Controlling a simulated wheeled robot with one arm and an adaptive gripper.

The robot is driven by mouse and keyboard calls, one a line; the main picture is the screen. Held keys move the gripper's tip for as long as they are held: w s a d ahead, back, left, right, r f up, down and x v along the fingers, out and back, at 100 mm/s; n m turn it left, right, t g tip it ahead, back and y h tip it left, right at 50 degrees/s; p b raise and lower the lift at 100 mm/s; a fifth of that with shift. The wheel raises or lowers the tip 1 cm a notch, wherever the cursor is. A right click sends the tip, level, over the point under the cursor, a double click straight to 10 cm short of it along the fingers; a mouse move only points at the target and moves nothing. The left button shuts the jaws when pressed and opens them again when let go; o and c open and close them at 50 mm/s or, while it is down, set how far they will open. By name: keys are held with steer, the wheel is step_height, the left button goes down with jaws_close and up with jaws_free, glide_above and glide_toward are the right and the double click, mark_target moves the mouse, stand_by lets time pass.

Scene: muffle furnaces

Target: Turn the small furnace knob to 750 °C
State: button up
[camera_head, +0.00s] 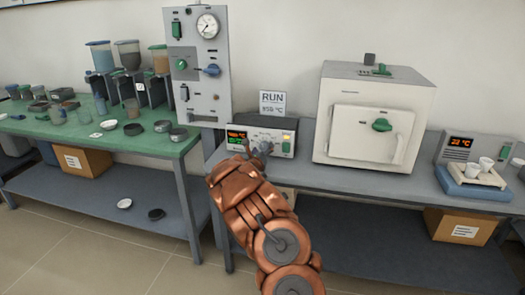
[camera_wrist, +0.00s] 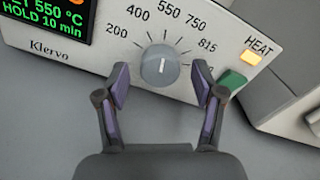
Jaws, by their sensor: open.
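The knob (camera_wrist: 161,67) is a grey round dial on a white control panel (camera_wrist: 75,55) in the wrist view. Its light pointer line faces up, roughly at the 550 mark; 750 is printed to the right of that. The display (camera_wrist: 50,17) reads 550 °C and HOLD 10 min. My gripper (camera_wrist: 162,85) is open, its two purple-padded fingers low on either side of the knob with gaps to it. In the head view the control box (camera_head: 288,144) stands on the grey bench, and my gripper (camera_head: 262,150) is in front of it, hiding the knob.
A lit HEAT lamp (camera_wrist: 250,57) and a green switch (camera_wrist: 232,80) sit right of the knob. A RUN sign (camera_head: 272,103) stands behind the box. A white furnace (camera_head: 340,105) stands to the right, a grey gauge panel (camera_head: 202,95) to the left.

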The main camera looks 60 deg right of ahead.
steer(key=shift+c, duration=0.3)
steer(key=c, duration=1.1)
steer(key=shift+f+m+b, duration=0.1)
steer(key=shift+m+b, duration=0.2)
steer(key=shift+b, duration=0.1)
steer(key=m+b, duration=0.3)
steer(key=b, duration=0.1)
steer(key=shift+s+f+m, duration=0.1)
steer(key=shift+m, duration=0.2)
steer(key=shift+r+m+b, duration=0.2)
steer(key=shift+m+b, duration=0.7)
steer(key=shift+b, duration=0.1)
